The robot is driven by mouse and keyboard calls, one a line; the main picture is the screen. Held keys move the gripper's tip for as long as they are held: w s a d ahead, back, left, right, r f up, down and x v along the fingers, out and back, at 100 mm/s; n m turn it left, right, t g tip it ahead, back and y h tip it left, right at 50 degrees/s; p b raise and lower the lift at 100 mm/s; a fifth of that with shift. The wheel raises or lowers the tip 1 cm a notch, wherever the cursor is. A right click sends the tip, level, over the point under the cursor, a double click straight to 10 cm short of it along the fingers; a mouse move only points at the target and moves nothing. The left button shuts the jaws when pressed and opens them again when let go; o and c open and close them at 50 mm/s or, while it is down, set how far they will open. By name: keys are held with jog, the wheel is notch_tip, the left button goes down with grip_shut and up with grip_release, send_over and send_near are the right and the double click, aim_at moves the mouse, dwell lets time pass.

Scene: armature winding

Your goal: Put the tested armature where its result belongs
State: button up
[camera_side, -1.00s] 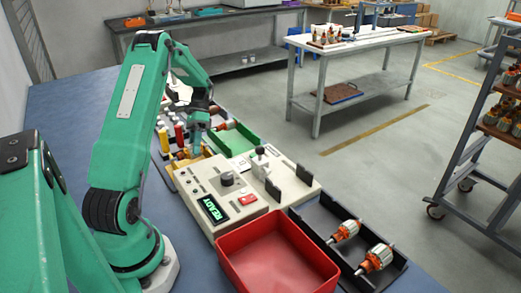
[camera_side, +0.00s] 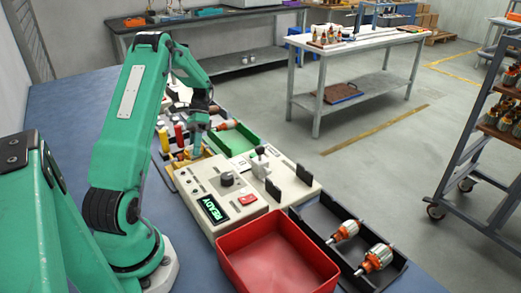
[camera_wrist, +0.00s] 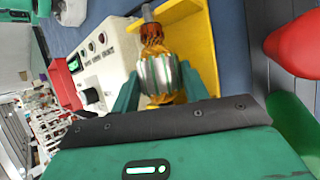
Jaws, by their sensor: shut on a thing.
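My gripper (camera_wrist: 166,88) is shut on an armature (camera_wrist: 158,72) with a silver core, copper windings and a shaft, seen close in the wrist view. A yellow tray (camera_wrist: 201,45) lies right behind and beside the armature; I cannot tell whether they touch. In the side view my gripper (camera_side: 197,153) is low at the yellow tray (camera_side: 183,163), behind the tester, and the armature is mostly hidden. The cream tester (camera_side: 225,180) shows READY in green on its display (camera_side: 212,209). The green bin (camera_side: 240,139) stands behind the tester. The red bin (camera_side: 275,252) is empty.
A black tray (camera_side: 325,228) at the front right holds two armatures (camera_side: 345,231). Two dark upright plates (camera_side: 281,189) and a small lever fixture (camera_side: 261,160) stand on the tester. Red and yellow cylinders (camera_side: 179,134) stand close to my gripper's left.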

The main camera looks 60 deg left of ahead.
jog(key=shift+f, duration=0.15)
jog(key=o, duration=1.4)
jog(key=shift+a, duration=0.1)
jog(key=v, duration=0.7)
jog(key=shift+w+r, duration=0.2)
jog(key=shift+r, duration=0.1)
jog(key=shift+r, duration=0.25)
